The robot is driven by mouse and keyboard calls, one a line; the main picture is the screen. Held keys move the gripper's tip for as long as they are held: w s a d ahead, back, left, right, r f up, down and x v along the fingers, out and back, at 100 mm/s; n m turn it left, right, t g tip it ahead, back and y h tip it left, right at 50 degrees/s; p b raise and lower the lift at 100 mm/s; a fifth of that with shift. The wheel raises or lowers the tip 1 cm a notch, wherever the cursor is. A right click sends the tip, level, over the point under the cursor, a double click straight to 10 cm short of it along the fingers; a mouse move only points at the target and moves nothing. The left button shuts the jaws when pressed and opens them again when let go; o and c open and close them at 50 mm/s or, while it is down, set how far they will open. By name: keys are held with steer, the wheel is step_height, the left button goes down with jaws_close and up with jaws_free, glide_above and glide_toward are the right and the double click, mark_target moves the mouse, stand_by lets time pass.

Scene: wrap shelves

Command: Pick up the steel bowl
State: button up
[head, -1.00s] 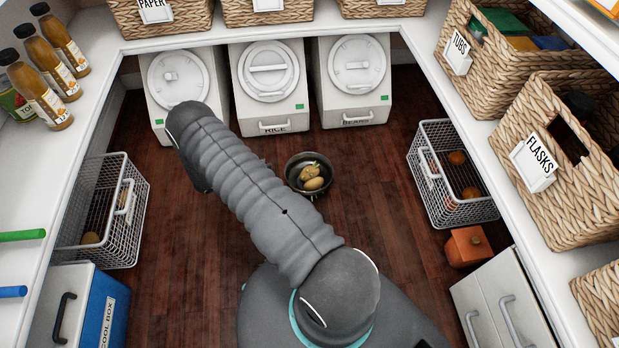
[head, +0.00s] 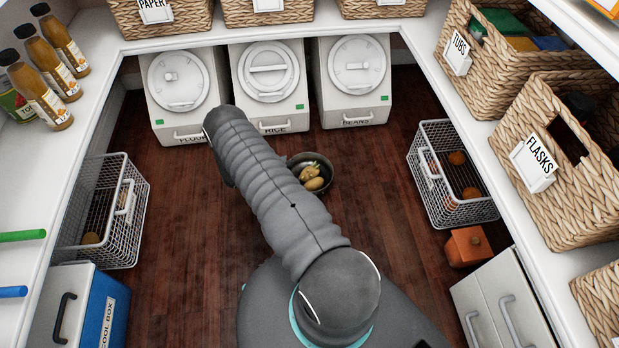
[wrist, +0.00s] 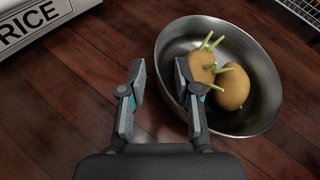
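The steel bowl (wrist: 268,112) stands upright on the wooden floor, with sprouting potatoes (wrist: 232,88) inside it. In the head view the bowl (head: 326,183) is partly hidden behind my arm. In the wrist view my gripper (wrist: 160,78) is open and empty, at the bowl's left side. Its right finger overlaps the bowl's left rim in the picture, and its left finger is over bare floor. I cannot tell whether a finger touches the rim. My gripper is hidden by my arm in the head view.
Flour (head: 178,90), rice (head: 268,85) and beans (head: 354,80) bins stand behind the bowl. Wire baskets stand at the left (head: 105,210) and right (head: 455,175). An orange box (head: 467,247) is at the right. Floor right of the bowl is clear.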

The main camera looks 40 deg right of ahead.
steer(key=x, duration=0.4)
jaws_close()
steer(key=shift+r, duration=0.1)
